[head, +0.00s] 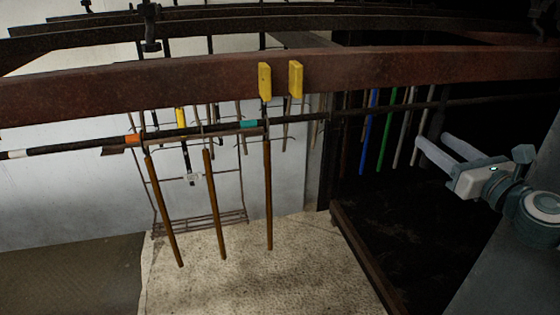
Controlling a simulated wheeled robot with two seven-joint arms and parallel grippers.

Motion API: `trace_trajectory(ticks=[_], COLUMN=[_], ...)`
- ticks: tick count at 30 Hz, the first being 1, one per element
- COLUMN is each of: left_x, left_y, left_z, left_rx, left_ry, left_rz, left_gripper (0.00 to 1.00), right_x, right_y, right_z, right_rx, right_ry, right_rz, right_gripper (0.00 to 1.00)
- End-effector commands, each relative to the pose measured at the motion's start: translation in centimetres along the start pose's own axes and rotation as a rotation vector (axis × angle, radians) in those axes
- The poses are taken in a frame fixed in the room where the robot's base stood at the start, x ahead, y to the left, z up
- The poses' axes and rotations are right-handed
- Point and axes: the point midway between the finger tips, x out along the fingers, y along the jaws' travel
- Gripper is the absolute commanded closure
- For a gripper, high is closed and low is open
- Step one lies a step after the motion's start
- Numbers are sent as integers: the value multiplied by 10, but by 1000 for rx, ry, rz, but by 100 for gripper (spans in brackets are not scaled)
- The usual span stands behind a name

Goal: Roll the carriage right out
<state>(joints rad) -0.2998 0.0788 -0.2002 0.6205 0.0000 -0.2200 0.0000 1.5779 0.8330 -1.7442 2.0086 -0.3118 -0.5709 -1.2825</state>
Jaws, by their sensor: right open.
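A dark rail (75,147) runs across the view, rising slightly to the right, with white, orange and teal bands on it. A wire frame with a rack at its foot (205,222) hangs near the rail's left half and looks like the carriage, though I cannot tell for sure. Three brown rods (213,200) hang in front of it. My right gripper (432,140) is at the right, open and empty, its two pale fingers pointing up-left. It is well apart from the frame and brown rods. My left gripper is not in view.
A rusty brown beam (180,82) crosses above the rail, with two yellow blocks (295,80) on it. Several coloured rods, one blue (369,130), hang in the dark area left of my right gripper. A pale speckled floor (250,285) lies below, bordered by a dark edge (365,260).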

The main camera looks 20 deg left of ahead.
Motion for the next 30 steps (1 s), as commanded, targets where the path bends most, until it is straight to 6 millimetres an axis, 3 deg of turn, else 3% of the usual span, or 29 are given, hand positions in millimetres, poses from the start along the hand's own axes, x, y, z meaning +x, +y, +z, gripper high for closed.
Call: trace_trajectory(ticks=[30], left_x=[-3], left_y=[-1], left_z=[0], left_rx=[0], left_ry=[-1], left_rz=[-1], left_gripper=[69], right_x=[27], right_y=[0], right_z=[0], right_rx=[0], right_ry=[0], right_rz=[0], right_gripper=[53])
